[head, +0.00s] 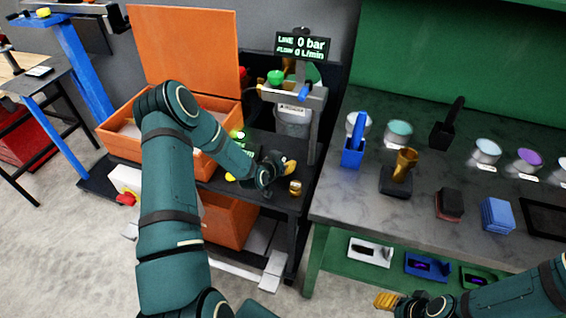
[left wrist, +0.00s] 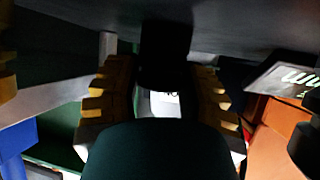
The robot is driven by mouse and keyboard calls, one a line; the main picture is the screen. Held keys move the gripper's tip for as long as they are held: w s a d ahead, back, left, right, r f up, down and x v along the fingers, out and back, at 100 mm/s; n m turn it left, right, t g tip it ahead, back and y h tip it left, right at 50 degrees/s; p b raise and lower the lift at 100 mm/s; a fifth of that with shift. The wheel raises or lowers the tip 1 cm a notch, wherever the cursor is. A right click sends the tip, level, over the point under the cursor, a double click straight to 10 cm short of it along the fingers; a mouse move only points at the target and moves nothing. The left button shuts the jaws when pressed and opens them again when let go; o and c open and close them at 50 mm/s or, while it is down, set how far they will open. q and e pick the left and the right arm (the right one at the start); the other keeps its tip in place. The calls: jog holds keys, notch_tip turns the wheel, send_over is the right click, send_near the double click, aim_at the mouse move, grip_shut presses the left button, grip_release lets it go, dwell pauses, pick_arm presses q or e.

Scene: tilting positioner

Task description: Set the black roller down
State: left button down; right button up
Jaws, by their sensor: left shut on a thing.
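My left gripper (head: 289,168) is over the dark work stand (head: 262,143), by the weighing or gauge post. In the left wrist view my left gripper (left wrist: 161,92) has its two ribbed yellow fingers on either side of a dark black piece, which I take to be the black roller (left wrist: 166,55). The roller reaches up toward a dark surface; I cannot tell whether it touches it. In the head view the roller is not clearly made out against the dark stand. My right gripper (head: 386,300) is low at the bottom right, and its fingers' opening is unclear.
A gauge display (head: 302,46) and grey post stand behind the left gripper. An open orange box (head: 215,165) is to the left. The grey table (head: 350,205) at right bears holders, several discs and blocks.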

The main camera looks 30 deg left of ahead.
pick_arm(q)
jog(key=c, duration=0.5)
grip_release()
jog(key=shift+f, duration=0.1)
jog(key=shift+c, duration=0.2)
jog(key=shift+r+p, duration=0.25)
jog(key=shift+p, duration=0.05)
jog(key=v, duration=1.2)
jog(key=shift+p, duration=0.4)
jog(key=shift+f, duration=0.1)
